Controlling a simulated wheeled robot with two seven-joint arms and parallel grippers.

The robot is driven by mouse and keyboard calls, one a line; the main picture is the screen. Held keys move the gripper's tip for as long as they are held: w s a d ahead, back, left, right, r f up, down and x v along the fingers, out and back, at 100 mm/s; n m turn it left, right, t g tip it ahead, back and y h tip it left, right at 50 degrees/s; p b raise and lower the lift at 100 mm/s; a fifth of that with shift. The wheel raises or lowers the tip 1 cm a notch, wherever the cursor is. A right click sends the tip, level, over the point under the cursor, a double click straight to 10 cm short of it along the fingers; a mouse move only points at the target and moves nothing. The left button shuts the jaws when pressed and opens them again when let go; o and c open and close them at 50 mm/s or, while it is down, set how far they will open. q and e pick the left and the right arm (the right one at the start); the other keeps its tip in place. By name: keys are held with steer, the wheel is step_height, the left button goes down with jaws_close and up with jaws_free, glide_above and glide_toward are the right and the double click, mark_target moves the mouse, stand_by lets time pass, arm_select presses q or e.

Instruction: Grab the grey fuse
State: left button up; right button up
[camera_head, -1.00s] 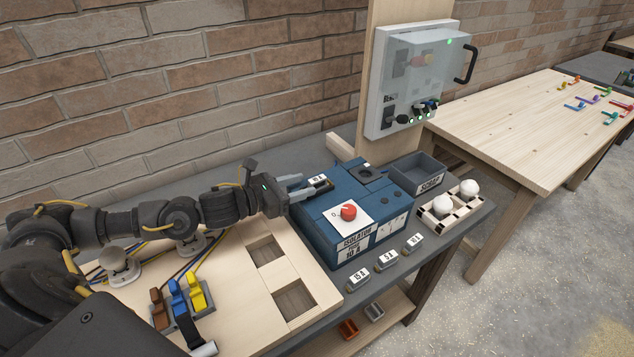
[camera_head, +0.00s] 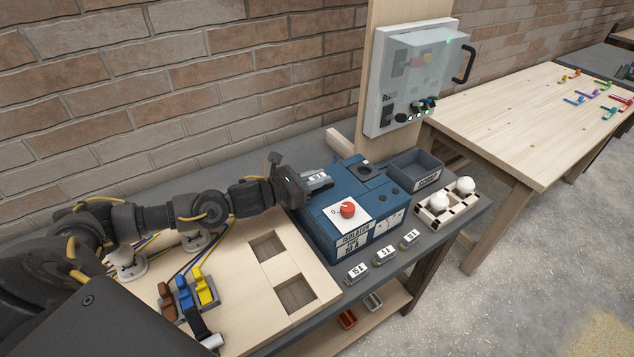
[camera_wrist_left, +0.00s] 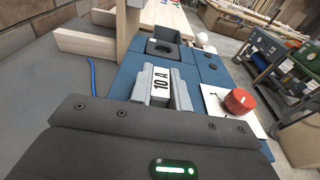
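The grey fuse (camera_head: 317,178), with a white label, sits in the top of the blue isolator box (camera_head: 315,230) at its back left. In the left wrist view its label (camera_wrist_left: 161,86) reads 10 A. My left gripper (camera_head: 312,183) is at the fuse, coming in from the left. In the wrist view its grey fingers (camera_wrist_left: 163,85) stand on either side of the label, very near it. I cannot tell whether they press on the fuse. My right gripper is not in view.
A red knob (camera_head: 347,209) stands on the isolator, right of the gripper. Several labelled fuses (camera_head: 384,255) lie along the bench's front edge. A grey bin (camera_head: 416,170) and a tray with white bulbs (camera_head: 450,207) are to the right. A wiring board (camera_head: 240,310) lies in front.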

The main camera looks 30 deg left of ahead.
mark_target(317, 176)
arm_select(q)
jaws_close()
steer(key=shift+r, duration=0.15)
steer(key=shift+r+b, duration=0.25)
steer(key=shift+b, duration=0.1)
step_height(317, 176, up, 2)
steer(key=shift+a+r+b, duration=0.1)
steer(key=shift+b, duration=0.75)
steer(key=s+a+r+p, duration=0.1)
steer(key=s+r+p, duration=0.3)
steer(key=s+r, duration=0.6)
steer(key=s, duration=0.4)
